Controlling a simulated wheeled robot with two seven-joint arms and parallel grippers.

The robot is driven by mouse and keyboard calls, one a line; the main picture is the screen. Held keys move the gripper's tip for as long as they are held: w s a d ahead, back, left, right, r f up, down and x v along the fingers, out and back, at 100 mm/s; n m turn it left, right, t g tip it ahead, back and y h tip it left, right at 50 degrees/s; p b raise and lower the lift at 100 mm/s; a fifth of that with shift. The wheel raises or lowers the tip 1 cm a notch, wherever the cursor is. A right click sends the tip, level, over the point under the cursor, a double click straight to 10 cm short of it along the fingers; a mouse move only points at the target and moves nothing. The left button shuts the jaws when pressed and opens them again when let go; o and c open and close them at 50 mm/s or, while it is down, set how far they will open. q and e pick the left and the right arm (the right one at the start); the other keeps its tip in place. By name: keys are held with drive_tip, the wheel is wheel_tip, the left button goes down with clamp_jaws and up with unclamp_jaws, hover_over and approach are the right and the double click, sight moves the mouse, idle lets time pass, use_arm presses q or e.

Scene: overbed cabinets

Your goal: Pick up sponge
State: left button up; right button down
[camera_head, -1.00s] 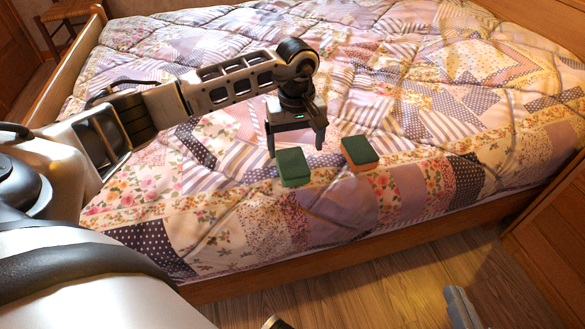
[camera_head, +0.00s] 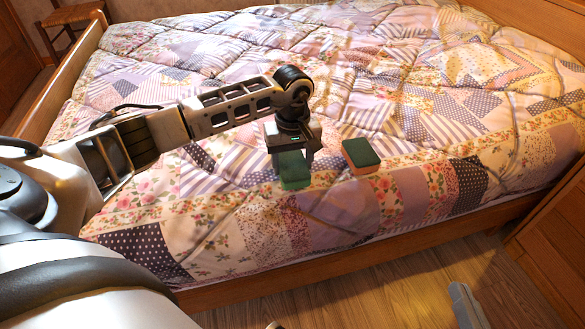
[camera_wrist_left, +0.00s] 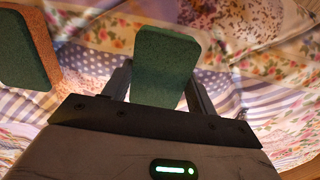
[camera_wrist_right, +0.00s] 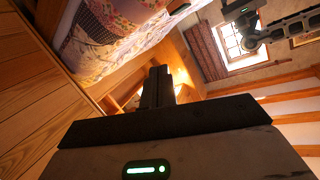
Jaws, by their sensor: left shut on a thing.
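A green sponge (camera_head: 293,170) is at my left gripper (camera_head: 291,160) over the quilt on the bed. In the left wrist view this sponge (camera_wrist_left: 163,65) sits between the two fingers, and my left gripper (camera_wrist_left: 163,88) is shut on it. I cannot tell whether it still touches the quilt. A second sponge (camera_head: 360,153), green on top with an orange underside, lies on the quilt just to the right. It also shows at the left of the left wrist view (camera_wrist_left: 22,50). My right gripper (camera_wrist_right: 158,85) is shut and empty, its fingers together.
The patchwork quilt (camera_head: 420,190) covers the bed and is clear around the sponges. The bed's wooden side rail (camera_head: 330,265) runs along the near edge. A wooden cabinet (camera_head: 555,215) stands at the right.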

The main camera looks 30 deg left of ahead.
sight(293, 165)
use_arm(q)
drive_tip(key=shift+r, duration=0.1)
